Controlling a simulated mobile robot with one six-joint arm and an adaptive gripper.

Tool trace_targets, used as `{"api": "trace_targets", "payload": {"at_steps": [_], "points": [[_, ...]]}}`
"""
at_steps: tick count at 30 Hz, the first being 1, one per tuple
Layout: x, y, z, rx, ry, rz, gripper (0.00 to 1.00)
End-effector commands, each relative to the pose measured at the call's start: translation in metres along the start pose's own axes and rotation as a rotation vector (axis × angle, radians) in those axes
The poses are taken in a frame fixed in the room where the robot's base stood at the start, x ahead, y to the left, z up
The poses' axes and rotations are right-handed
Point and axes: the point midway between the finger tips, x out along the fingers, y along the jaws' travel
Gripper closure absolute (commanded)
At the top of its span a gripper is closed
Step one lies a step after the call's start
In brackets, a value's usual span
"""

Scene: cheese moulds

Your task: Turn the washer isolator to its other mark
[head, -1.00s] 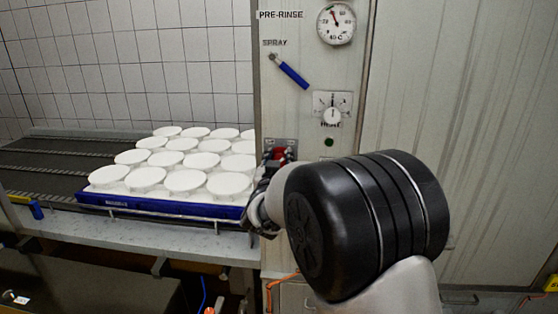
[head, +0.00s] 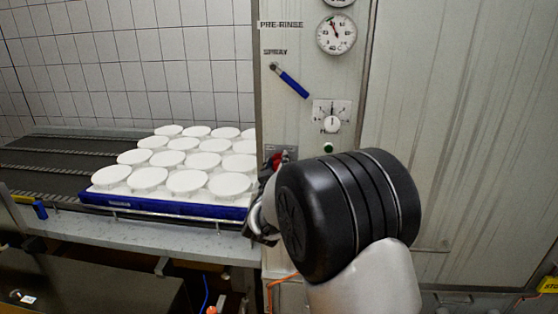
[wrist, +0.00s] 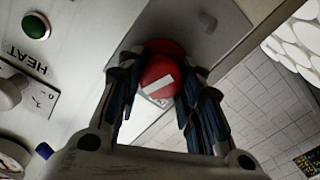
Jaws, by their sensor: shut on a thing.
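The washer isolator is a red round knob with a white bar (wrist: 160,76) on a grey plate on the washer panel. In the wrist view the white bar lies tilted, and the marks around the knob are too hidden to read. My gripper (wrist: 160,90) has a finger on each side of the knob and is shut on it. In the head view a bit of red from the isolator (head: 286,157) shows beside my gripper (head: 270,175), and my wrist hides much of the gripper.
Above the isolator are a dial knob (head: 331,124), a blue-handled spray lever (head: 291,82) and a round gauge (head: 336,34). A green button (wrist: 36,26) sits near the heat knob. At left, a blue tray (head: 160,206) of white moulds stands on the conveyor beside the panel.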

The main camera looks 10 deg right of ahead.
Motion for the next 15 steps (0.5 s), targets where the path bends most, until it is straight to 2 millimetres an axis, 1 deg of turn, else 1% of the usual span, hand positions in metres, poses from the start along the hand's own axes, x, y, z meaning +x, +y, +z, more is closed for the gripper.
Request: {"api": "trace_targets", "payload": {"at_steps": [1, 15], "points": [[0.0012, 0.0029, -0.0055, -0.043, 0.005, 0.004, 0.90], [0.0015, 0.0017, -0.0057, -0.488, 0.006, 0.008, 0.90]]}}
